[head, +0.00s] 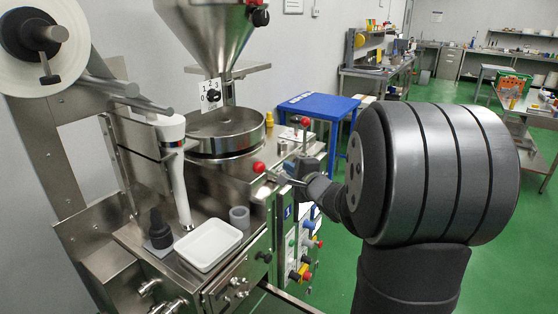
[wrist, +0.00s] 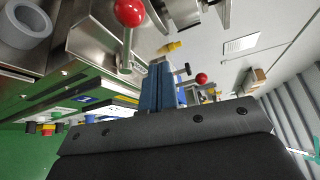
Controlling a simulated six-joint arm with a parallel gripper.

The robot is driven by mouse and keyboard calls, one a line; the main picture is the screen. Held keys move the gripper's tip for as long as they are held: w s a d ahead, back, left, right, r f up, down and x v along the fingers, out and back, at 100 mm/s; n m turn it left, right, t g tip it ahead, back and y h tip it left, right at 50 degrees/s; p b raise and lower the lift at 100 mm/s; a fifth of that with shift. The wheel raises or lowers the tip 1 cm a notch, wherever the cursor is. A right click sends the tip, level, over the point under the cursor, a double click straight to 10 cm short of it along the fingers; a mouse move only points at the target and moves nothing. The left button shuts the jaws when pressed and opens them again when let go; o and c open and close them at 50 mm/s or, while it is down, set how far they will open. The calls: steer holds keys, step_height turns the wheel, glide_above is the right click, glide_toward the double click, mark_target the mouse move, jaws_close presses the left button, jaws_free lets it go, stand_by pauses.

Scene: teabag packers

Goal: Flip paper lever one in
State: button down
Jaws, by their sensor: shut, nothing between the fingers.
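Two levers with red ball knobs stand on the steel machine (head: 225,180). The near lever (head: 258,167) is at the machine's front edge; it also shows large at the top left of the wrist view (wrist: 130,12). The far lever (head: 305,122) is further back; in the wrist view (wrist: 201,78) it shows small beyond my fingers. I cannot read a label telling which is paper lever one. My gripper (head: 284,178) is shut and empty, just right of the near knob and apparently apart from it. Its blue fingers (wrist: 158,85) lie together in the wrist view.
A white tray (head: 209,245) and a grey ring (head: 239,217) sit on the machine top. A steel hopper (head: 213,35) rises behind, and a paper roll (head: 70,60) hangs at upper left. Coloured buttons (head: 305,270) line the front panel. A blue table (head: 318,104) stands behind.

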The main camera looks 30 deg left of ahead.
steer(key=d, duration=0.1)
steer(key=s+d, duration=0.1)
steer(key=d+f, duration=0.1)
steer(key=shift+s+d+f, duration=0.1)
steer(key=shift+s+d, duration=0.1)
steer(key=shift+s, duration=0.05)
steer(key=shift+a, duration=0.1)
steer(key=w+a+r, duration=0.4)
steer(key=w+a, duration=0.5)
steer(key=w, duration=0.1)
steer(key=shift+a, duration=0.2)
stand_by(0.3)
steer(key=shift+r, duration=0.1)
